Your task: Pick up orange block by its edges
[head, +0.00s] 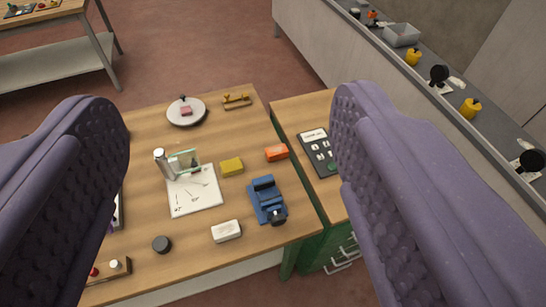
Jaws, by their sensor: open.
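The orange block (276,152) lies on the wooden table near its right edge, above the blue vise and right of a yellow block. It looks small and has a darker mark on its side. My gripper (235,175) shows as two large purple, textured fingers at the left and right of the view. They are wide open with nothing between them in contact. The orange block appears in the gap between the fingers, well below and apart from them.
A green cabinet (325,250) adjoins at right, carrying a dark board (318,152). A long counter (350,50) stands behind.

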